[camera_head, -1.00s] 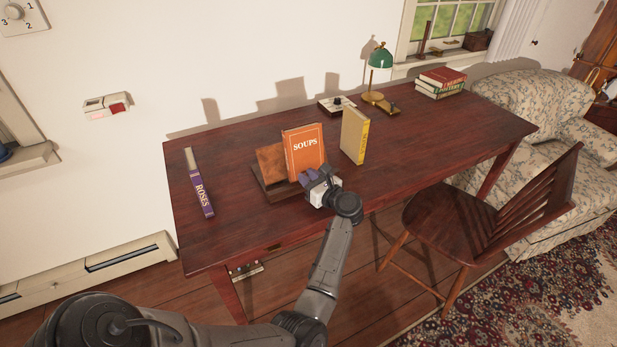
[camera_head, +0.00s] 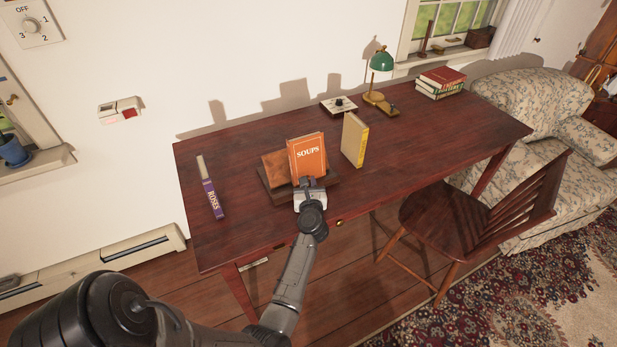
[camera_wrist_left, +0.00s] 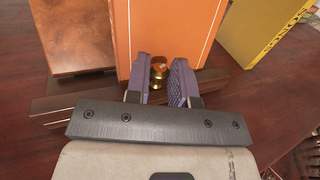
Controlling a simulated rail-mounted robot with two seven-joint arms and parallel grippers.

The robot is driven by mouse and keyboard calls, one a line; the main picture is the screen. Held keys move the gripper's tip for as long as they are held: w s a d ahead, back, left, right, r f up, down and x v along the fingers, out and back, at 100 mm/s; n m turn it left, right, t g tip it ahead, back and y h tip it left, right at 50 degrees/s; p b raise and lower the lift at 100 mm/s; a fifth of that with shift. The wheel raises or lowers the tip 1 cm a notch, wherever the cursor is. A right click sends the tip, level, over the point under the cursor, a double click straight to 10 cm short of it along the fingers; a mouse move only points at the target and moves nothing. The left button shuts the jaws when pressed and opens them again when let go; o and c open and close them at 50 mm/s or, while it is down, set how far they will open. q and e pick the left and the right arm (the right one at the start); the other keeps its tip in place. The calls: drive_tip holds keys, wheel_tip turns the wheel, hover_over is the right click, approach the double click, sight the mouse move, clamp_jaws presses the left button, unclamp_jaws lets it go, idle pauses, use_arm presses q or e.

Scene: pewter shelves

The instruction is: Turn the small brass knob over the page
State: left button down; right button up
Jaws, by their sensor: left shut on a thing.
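The orange SOUPS book (camera_head: 306,160) stands upright on a dark wooden book stand (camera_head: 278,195). The small brass knob (camera_wrist_left: 158,74) shows in the left wrist view, low in front of the orange cover, between the purple fingers. My left gripper (camera_head: 307,181) is shut on this knob at the book's lower edge; the wrist view shows its fingers (camera_wrist_left: 161,68) on both sides of it. In the head view the gripper hides the knob. My right gripper is in neither view.
A yellow-edged book (camera_head: 354,140) stands just right of the stand. The purple ROSES book (camera_head: 212,199) lies to the left. A green lamp (camera_head: 382,62) and a small dial box (camera_head: 339,106) are behind. A wooden chair (camera_head: 455,222) stands at the table's front right.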

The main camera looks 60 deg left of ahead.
use_arm(q)
drive_tip(key=shift+t, duration=0.3)
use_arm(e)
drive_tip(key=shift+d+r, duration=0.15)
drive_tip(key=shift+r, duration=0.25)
use_arm(q)
drive_tip(key=c, duration=1.3)
unclamp_jaws()
drive_tip(key=shift+o, duration=0.2)
drive_tip(key=shift+s, duration=0.1)
